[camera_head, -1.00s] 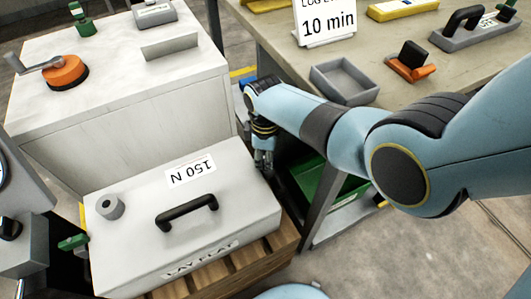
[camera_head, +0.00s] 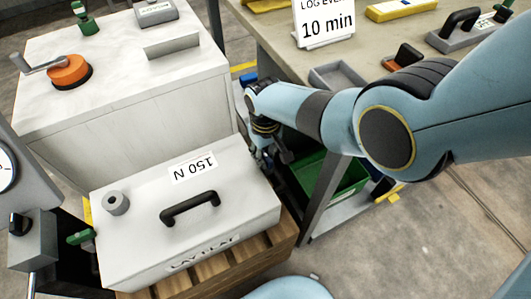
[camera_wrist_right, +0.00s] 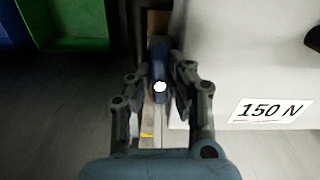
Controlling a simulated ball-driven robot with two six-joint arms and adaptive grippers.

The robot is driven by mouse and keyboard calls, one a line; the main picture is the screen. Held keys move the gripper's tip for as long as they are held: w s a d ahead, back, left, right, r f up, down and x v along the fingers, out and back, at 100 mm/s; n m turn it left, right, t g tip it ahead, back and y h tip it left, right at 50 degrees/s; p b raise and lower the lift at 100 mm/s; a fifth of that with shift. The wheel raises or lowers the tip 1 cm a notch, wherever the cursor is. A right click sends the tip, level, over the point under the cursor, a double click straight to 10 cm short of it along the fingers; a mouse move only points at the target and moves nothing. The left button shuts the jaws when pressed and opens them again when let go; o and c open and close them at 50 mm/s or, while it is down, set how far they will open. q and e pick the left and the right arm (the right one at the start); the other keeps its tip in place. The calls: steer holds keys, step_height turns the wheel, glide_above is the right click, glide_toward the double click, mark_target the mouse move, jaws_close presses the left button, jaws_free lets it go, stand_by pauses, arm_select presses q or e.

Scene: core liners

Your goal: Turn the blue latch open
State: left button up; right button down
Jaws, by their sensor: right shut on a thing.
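The blue latch (camera_wrist_right: 158,62) is a dark blue bar in the right wrist view, with a small white spot at its near end. It lies between the two fingers of my right gripper (camera_wrist_right: 157,88), which touch it from both sides. In the head view my right gripper (camera_head: 268,155) is low at the far right corner of the grey case (camera_head: 140,215) labelled "150 N". The latch is hidden there behind the gripper and the case. My left gripper is not in view.
The case has a black handle (camera_head: 190,207) and stands on a wooden pallet (camera_head: 245,257). A white cabinet (camera_head: 150,95) stands behind it. The workbench (camera_head: 270,35) is at right, with a green bin (camera_head: 345,177) below it, close to my right arm.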

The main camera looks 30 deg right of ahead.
mark_target(266, 155)
steer(key=shift+m, duration=0.6)
steer(key=c, duration=1.3)
jaws_free()
steer(key=shift+r, duration=0.1)
step_height(266, 155, up, 12)
steer(key=shift+f, duration=0.1)
steer(key=shift+s+f, duration=0.1)
